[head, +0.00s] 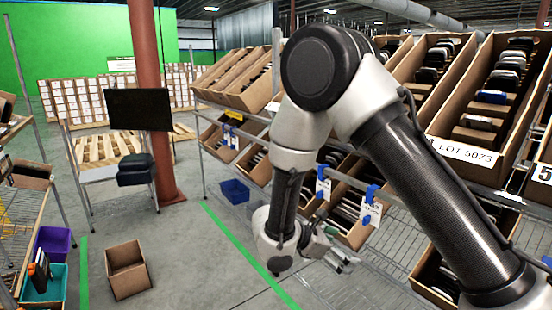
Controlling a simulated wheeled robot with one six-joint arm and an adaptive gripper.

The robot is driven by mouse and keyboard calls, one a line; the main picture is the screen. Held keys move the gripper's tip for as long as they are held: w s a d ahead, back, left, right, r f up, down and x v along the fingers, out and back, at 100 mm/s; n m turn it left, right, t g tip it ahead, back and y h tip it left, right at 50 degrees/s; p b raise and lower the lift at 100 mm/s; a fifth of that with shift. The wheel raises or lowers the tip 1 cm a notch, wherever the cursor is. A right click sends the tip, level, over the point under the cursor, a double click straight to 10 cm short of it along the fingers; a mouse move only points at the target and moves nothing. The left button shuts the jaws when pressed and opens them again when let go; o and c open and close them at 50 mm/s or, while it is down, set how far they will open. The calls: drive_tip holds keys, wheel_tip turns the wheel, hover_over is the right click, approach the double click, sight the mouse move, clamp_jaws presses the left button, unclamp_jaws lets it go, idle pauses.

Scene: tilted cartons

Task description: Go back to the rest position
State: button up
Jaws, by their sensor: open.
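My gripper (343,262) is at the lower middle of the head view, at the end of my bent arm. It points to the right, in front of the lower part of the carton rack. Its fingers look small and apart, with nothing visible between them. My white and black arm crosses the right half of the view and hides part of the rack.
Tilted cartons with dark items (468,133) fill the rack on the right. An empty brown box (128,270) stands on the floor at lower left, near a teal bin (45,283) and a purple bin (53,243). A red column (147,60) stands behind. Floor between is clear.

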drive_tip(key=s+d+r+m+y, duration=0.5)
drive_tip(key=s+d+r+m, duration=0.4)
drive_tip(key=r, duration=0.3)
drive_tip(key=s+d+r+m+t+y, duration=0.1)
drive_tip(key=s+d+r+m+y, duration=0.5)
drive_tip(key=s+d+r+m, duration=0.3)
wheel_tip(320, 180, up, 4)
drive_tip(key=s+m, duration=0.2)
drive_tip(key=shift+s+d, duration=0.15)
drive_tip(key=shift+s, duration=0.15)
